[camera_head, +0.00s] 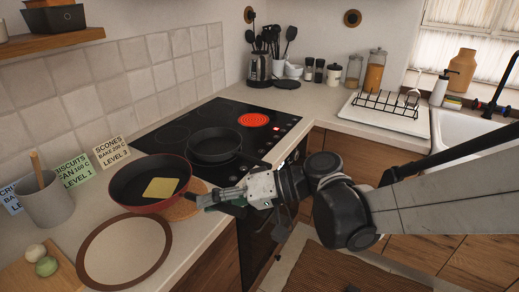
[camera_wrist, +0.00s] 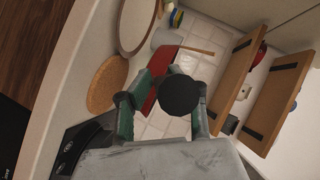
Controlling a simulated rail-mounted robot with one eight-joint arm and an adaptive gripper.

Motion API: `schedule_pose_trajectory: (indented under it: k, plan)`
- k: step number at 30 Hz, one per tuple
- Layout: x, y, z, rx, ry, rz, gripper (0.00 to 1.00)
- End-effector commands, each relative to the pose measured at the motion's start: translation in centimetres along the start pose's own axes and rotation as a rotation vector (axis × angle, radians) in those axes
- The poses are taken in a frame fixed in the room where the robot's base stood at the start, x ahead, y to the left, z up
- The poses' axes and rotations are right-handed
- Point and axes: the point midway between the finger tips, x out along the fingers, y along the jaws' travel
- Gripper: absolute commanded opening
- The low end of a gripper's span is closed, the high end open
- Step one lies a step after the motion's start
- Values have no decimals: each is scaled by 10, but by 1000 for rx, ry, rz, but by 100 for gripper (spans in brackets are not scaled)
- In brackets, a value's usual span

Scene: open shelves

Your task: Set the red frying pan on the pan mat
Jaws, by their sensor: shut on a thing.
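The red frying pan (camera_head: 128,184) has a dark inside with a flat yellow square (camera_head: 161,188) in it. My gripper (camera_head: 222,198) is shut on its handle, at the pan's right. In the wrist view the red outside of the pan (camera_wrist: 156,82) shows beyond the fingers (camera_wrist: 161,100), with a dark round handle end between them. A round cork mat (camera_head: 187,208) lies partly hidden behind the pan; it also shows in the wrist view (camera_wrist: 106,86). A larger pale round mat with a brown rim (camera_head: 84,262) lies in front. The pan appears raised above the counter; its exact height is unclear.
A black pan (camera_head: 215,144) stands on the hob (camera_head: 176,127) near a glowing red burner (camera_head: 253,120). A grey utensil pot (camera_head: 47,203) and label cards (camera_head: 112,151) stand left and behind. A wooden board (camera_head: 30,276) with two round items lies front left.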

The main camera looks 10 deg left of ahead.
Motion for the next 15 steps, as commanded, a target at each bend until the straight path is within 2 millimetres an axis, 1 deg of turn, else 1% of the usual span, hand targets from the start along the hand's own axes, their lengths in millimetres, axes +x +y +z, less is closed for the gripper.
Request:
schedule_pose_trajectory:
  k: [1,9,12,15]
  plan:
    - [-1,10,-5,0,3,0,0]
    - [-8,52,-25,0,1,-1,0]
    - [-10,63,-30,1,2,-1,0]
    - [-11,70,-34,0,1,-1,0]
